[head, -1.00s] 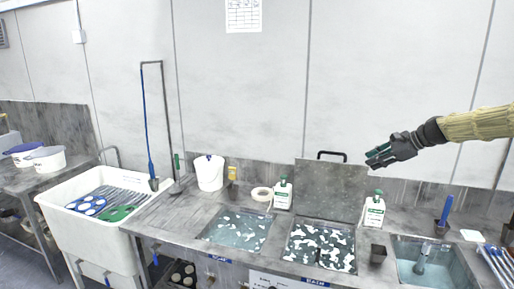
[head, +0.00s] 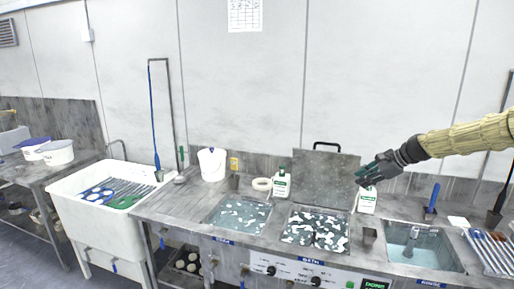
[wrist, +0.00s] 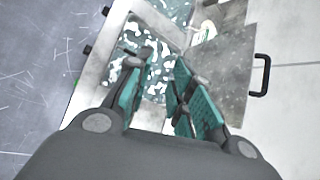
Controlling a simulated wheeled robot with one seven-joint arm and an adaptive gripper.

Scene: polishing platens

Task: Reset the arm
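My gripper (head: 368,174) is at the right in the head view, at the end of my yellow-sleeved arm. It hangs above the bench by the right edge of a raised grey lid (head: 318,172), in front of a white bottle with a green label (head: 367,203). In the wrist view my gripper (wrist: 165,95) has its two green-padded fingers apart, with nothing held between them. The basin with white pieces (wrist: 165,55) and the lid (wrist: 228,75) with its black handle show beyond the fingers.
The bench has a left basin (head: 238,214), a middle basin (head: 316,229) and a rinse basin (head: 425,246). A second bottle (head: 281,184), a white bucket (head: 212,164) and a blue-handled brush (head: 433,200) stand on it. A white sink (head: 100,215) is at left. Space above the bench is free.

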